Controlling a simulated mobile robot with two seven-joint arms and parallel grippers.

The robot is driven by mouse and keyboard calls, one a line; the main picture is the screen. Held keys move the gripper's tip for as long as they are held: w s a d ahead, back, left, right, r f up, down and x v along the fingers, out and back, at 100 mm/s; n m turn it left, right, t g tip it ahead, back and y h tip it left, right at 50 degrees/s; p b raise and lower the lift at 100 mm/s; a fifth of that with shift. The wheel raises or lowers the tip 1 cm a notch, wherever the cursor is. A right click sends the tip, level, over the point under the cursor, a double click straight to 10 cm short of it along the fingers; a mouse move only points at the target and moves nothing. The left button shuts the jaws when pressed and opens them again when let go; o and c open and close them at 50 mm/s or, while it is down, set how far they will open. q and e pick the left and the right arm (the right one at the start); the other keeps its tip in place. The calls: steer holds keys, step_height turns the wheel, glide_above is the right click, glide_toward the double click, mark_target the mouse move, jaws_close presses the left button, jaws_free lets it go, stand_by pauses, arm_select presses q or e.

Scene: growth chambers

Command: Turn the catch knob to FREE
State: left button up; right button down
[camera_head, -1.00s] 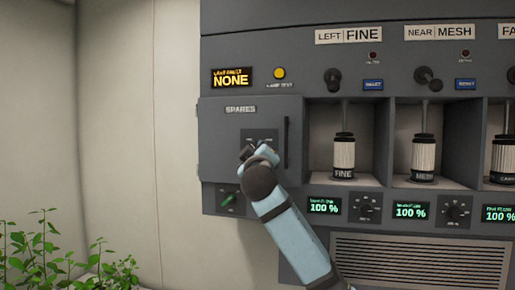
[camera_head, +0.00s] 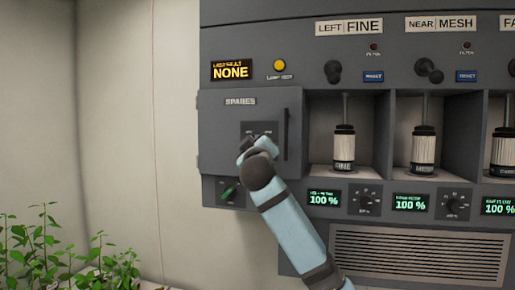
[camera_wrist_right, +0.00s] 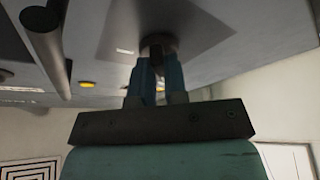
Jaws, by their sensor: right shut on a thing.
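The catch knob (camera_wrist_right: 157,42) is a dark round knob on a dark plate on the SPARES door (camera_head: 222,140). The plate (camera_head: 261,127) shows just above my gripper in the head view, with lettering too small to read. My right gripper (camera_wrist_right: 158,68) is shut on the knob, its two blue fingers on either side of it. In the head view the right gripper (camera_head: 247,147) and wrist cover the knob, so its pointing direction is hidden. My left gripper is in neither view.
A vertical door handle (camera_head: 286,134) stands right of the knob. A green-lit switch (camera_head: 229,193) sits below the door. Filter bays with a FINE cartridge (camera_head: 344,148) and a MESH cartridge (camera_head: 423,148) lie to the right. Plants (camera_head: 60,250) stand at lower left.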

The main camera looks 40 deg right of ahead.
arm_select(q)
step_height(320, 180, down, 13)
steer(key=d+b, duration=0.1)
steer(key=b, duration=1.3)
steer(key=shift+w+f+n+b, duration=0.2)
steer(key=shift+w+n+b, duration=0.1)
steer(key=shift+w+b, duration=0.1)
arm_select(e)
steer(key=shift+w+a+m+g+h, duration=0.15)
steer(key=shift+m+g+h, duration=1.25)
steer(key=shift+m, duration=2.7)
steer(key=shift+w+a+m+g+h, duration=0.2)
steer(key=shift+m+g+h, duration=1.2)
steer(key=shift+m, duration=2.7)
steer(key=shift+w+a+m+g+h, duration=0.15)
steer(key=shift+m+g+h, duration=1.2)
steer(key=shift+m, duration=2.75)
steer(key=shift+g+y, duration=0.35)
steer(key=shift+y, duration=0.1)
steer(key=c, duration=1.1)
jaws_free()
steer(key=shift+c, duration=0.2)
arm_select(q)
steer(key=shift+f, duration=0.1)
